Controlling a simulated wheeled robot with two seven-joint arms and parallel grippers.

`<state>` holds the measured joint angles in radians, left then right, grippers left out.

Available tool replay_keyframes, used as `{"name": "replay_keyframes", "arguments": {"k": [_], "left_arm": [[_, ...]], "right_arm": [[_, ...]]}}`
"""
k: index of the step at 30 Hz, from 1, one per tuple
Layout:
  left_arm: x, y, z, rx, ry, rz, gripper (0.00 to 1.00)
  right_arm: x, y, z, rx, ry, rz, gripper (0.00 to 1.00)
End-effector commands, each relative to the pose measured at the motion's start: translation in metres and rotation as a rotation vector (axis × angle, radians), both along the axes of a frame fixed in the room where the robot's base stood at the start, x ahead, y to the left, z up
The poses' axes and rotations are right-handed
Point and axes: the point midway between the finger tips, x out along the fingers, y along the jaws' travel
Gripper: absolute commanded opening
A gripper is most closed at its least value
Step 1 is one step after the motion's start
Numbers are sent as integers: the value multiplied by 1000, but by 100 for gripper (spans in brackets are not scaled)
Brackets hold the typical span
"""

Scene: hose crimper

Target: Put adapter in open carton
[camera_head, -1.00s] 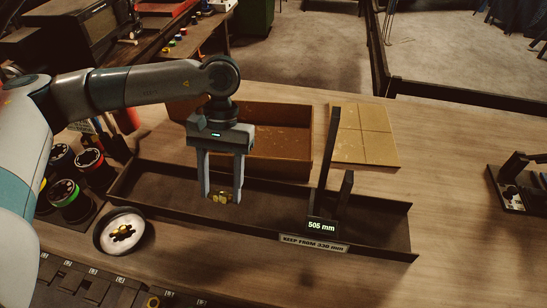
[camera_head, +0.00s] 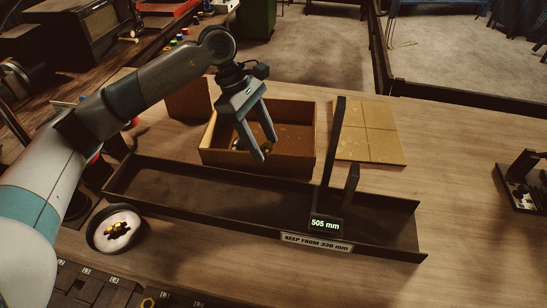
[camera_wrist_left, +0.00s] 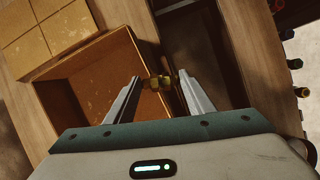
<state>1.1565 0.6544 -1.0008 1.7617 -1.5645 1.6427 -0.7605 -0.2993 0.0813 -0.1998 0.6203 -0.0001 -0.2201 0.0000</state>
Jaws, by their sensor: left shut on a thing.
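The open carton (camera_head: 225,160) is a brown cardboard box behind the long dark tray, with a raised flap at its left. My left gripper (camera_head: 266,150) is tilted, with its fingertips over the carton's front part in the head view. It is shut on the brass adapter (camera_wrist_left: 160,81), which sits between the fingertips in the left wrist view. The adapter is hard to make out in the head view. In the wrist view the carton's inside (camera_wrist_left: 90,85) lies left of the adapter. My right gripper is not in view.
The long dark tray (camera_head: 160,185) holds an upright post with a "505 mm" display (camera_head: 325,224). A round dish (camera_head: 116,229) with brass pieces stands at front left. A flat cardboard sheet (camera_head: 368,132) lies right of the carton. The table at right is largely clear.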

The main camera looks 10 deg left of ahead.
Motion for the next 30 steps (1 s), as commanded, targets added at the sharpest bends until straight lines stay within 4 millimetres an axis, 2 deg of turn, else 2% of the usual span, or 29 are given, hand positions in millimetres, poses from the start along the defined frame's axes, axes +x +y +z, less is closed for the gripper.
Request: {"name": "replay_keyframes", "arguments": {"k": [9, 18, 24, 30], "left_arm": [[36, -8, 5, -2, -1, 436, 25], [68, -7, 11, -2, -1, 845, 25], [79, -5, 13, -1, 1, 984, 25], [80, -4, 14, 0, 1, 1007, 25]], "right_arm": [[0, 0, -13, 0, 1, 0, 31], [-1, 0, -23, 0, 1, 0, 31], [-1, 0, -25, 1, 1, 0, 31], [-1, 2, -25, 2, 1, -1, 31]]}}
